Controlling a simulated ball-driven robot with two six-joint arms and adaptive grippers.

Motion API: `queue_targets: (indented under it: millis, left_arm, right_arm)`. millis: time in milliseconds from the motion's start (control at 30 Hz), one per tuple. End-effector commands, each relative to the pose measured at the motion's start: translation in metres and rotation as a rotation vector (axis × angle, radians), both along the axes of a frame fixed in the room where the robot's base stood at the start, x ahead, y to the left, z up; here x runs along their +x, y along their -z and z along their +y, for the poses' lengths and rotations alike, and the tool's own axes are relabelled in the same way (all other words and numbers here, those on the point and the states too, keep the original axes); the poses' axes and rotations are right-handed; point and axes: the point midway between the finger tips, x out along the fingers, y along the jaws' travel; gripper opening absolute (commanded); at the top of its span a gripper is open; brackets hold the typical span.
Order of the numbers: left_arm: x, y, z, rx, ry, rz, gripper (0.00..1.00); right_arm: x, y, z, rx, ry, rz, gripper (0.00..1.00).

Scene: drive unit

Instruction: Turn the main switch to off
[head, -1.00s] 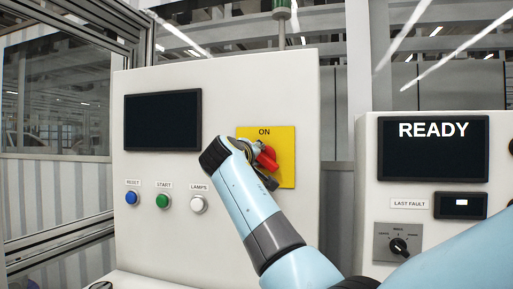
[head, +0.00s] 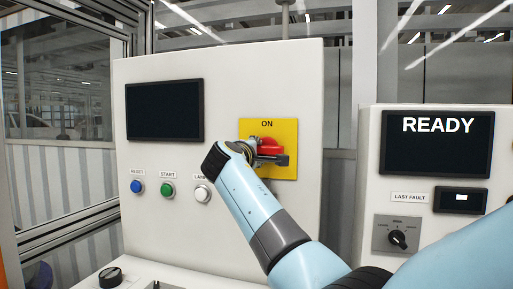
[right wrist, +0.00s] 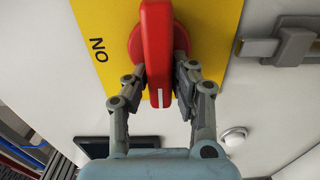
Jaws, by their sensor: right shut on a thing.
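The main switch is a red rotary handle (head: 270,145) on a yellow plate (head: 285,128) marked ON at the top. The handle lies about level in the head view. In the right wrist view the red handle (right wrist: 157,45) stands between the two fingers of my right gripper (right wrist: 160,78), which is shut on it. In the head view the right gripper (head: 264,157) partly covers the switch's lower side. My left gripper is not in view.
Blue (head: 137,187), green (head: 168,189) and white (head: 202,193) buttons sit left of my right arm, below a dark screen (head: 164,111). To the right, a second panel has a screen reading READY (head: 437,143) and a black selector knob (head: 398,239).

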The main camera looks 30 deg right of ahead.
Motion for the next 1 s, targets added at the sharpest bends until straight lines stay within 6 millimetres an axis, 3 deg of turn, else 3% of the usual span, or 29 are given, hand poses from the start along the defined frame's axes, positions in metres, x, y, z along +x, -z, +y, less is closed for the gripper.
queue_targets:
  millis: [467, 500, 633, 1000]
  left_arm:
    - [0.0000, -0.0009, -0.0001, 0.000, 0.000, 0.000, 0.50]
    - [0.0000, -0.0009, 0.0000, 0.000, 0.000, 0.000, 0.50]
    - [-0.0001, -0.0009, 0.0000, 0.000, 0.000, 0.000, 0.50]
    - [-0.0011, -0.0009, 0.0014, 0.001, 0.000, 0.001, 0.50]
  right_arm:
    - [0.0000, 0.0016, 0.0003, -0.008, 0.000, 0.012, 0.00]
    - [0.0000, 0.0016, 0.0003, -0.008, 0.000, 0.012, 0.26]
    - [0.0000, 0.0014, 0.0002, -0.008, 0.000, 0.012, 0.43]
    - [-0.0040, 0.0017, 0.0061, -0.006, -0.002, 0.010, 0.46]
